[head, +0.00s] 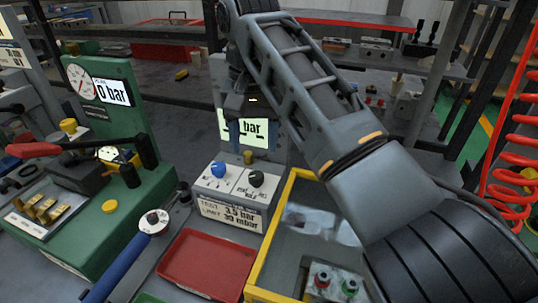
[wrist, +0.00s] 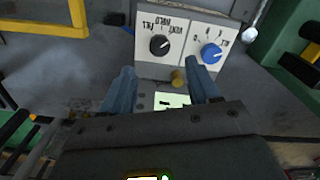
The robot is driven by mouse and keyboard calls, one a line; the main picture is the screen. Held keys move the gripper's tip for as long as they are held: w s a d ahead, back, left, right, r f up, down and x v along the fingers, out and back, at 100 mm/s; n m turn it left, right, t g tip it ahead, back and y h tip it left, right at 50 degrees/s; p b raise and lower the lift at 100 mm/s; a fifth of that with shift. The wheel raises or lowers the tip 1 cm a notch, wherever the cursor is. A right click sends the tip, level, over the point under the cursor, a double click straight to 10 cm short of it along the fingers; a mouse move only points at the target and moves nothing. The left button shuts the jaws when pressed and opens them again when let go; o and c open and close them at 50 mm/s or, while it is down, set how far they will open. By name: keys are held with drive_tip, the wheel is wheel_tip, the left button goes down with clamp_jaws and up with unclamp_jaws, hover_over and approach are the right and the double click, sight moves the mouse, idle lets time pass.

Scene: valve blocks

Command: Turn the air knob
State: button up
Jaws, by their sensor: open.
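A light grey control box (head: 228,208) stands mid-bench with a blue knob (head: 218,169) on its left and a black knob (head: 256,179) on its right. The labels are too small to read surely, but the blue knob looks like the air knob. In the wrist view, upside down, the blue knob (wrist: 211,53) is right of the black knob (wrist: 159,45). My gripper (wrist: 163,77) is open and empty, its fingers apart and clear of both knobs. A small brass part (wrist: 178,78) shows between the fingers. In the head view my arm hides part of the bar display (head: 252,130).
A red tray (head: 207,264) lies in front. A yellow-rimmed bin (head: 270,238) is right of the box. A blue-handled tool (head: 122,262) lies left of the tray.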

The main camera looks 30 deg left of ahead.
sight(256, 175)
drive_tip(key=shift+f, duration=3.9)
drive_tip(key=shift+c, duration=0.4)
drive_tip(key=c, duration=1)
drive_tip(key=shift+o, duration=0.2)
